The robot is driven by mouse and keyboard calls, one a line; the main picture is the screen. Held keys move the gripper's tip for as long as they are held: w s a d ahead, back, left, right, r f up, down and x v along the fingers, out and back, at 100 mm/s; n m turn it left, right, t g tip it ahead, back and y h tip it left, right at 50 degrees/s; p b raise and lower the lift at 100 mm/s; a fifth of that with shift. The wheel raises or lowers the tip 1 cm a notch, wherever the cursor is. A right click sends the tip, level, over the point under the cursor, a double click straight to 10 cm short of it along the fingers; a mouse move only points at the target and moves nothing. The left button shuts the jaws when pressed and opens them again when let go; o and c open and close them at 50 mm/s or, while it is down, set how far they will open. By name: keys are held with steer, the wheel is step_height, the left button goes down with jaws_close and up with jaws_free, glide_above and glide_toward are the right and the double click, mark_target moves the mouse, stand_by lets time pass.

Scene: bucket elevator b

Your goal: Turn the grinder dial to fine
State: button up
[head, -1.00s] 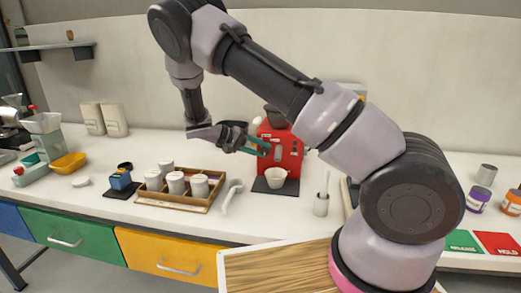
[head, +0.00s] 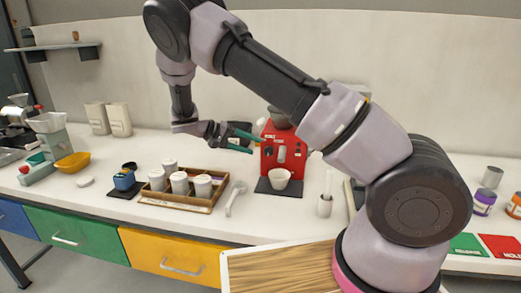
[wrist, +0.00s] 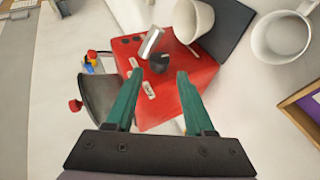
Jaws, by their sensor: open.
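The grinder is a red box-shaped machine (head: 291,158) with a dark hopper on top. It stands at the back of the counter and also shows in the wrist view (wrist: 188,98). Its black dial (wrist: 158,63) is on the front face, near a silver spout (wrist: 150,42) and small white labels. The labels are too small to read. My gripper (head: 252,142) is at the machine's left front in the head view. Its green fingers are open and empty. In the wrist view, the dial appears just beyond the gap between the fingertips (wrist: 158,76), apparently not gripped.
A white cup (head: 279,179) stands on a dark mat in front of the machine. A wooden tray (head: 178,203) with several white canisters is to the left. A white spoon-like tool (head: 235,198) lies between. A white holder (head: 325,206) stands to the right.

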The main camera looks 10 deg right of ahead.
steer(key=v, duration=0.5)
steer(key=s+d+r+m+g+y, duration=0.1)
steer(key=s+d+r+y, duration=0.4)
steer(key=d+r, duration=0.25)
steer(key=s+d+r+m+y, duration=0.1)
steer(key=s+d+r+y, duration=0.45)
steer(key=r, duration=0.35)
steer(key=s+d+r+t+y, duration=0.2)
steer(key=s+r+t, duration=0.1)
steer(key=s+r, duration=0.2)
steer(key=s+d+r+t+y, duration=0.2)
steer(key=s+r+t, duration=0.2)
steer(key=s, duration=0.6)
steer(key=shift+r+t, duration=0.3)
steer(key=shift+r, duration=0.05)
steer(key=shift+s, duration=0.1)
